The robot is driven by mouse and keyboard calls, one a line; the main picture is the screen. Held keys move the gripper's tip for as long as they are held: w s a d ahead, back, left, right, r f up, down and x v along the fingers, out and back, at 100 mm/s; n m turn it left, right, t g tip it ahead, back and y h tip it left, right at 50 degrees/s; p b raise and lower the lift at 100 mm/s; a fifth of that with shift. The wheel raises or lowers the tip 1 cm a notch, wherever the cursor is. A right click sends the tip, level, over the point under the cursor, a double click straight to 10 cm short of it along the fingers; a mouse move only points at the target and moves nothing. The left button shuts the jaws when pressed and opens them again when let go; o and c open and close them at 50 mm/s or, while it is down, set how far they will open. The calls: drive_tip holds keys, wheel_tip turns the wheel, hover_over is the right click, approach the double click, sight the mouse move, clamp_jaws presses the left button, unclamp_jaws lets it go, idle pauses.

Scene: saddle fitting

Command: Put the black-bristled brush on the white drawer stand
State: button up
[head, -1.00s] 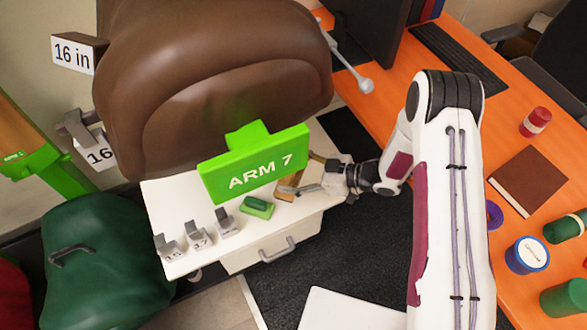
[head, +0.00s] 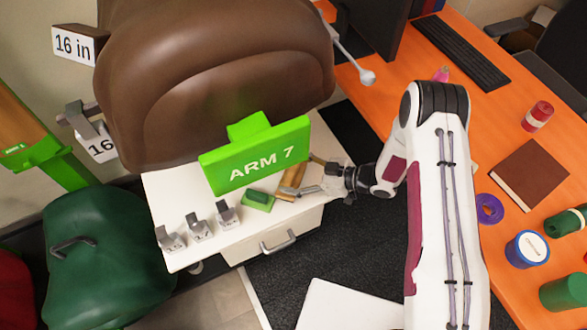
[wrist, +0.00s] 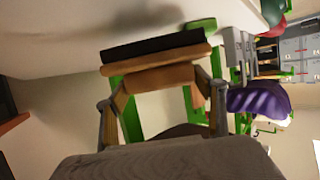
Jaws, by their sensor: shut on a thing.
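The brush (head: 293,178) shows in the head view as a brown wooden piece at the right end of the white drawer stand (head: 168,198). My gripper (head: 302,190) reaches in from the right, with its fingers at the brush. In the wrist view, my gripper (wrist: 160,108) has a finger on each side of the brown wooden body, and the black bristles (wrist: 150,48) face away from the palm. The gripper is shut on the brush. I cannot tell whether the brush touches the stand's top. The green sign partly covers the stand.
The green ARM 7 sign (head: 255,160) and brown saddle (head: 220,80) rise behind. A green saddle (head: 105,255) is at left. The orange desk (head: 480,130) is at right.

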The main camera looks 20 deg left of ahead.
drive_tip(key=shift+f, duration=0.85)
drive_tip(key=shift+f, duration=0.6)
idle(0.4)
drive_tip(key=o, duration=1.4)
drive_tip(key=shift+d, duration=0.1)
drive_tip(key=shift+v, duration=5.95)
drive_tip(key=shift+w, duration=0.1)
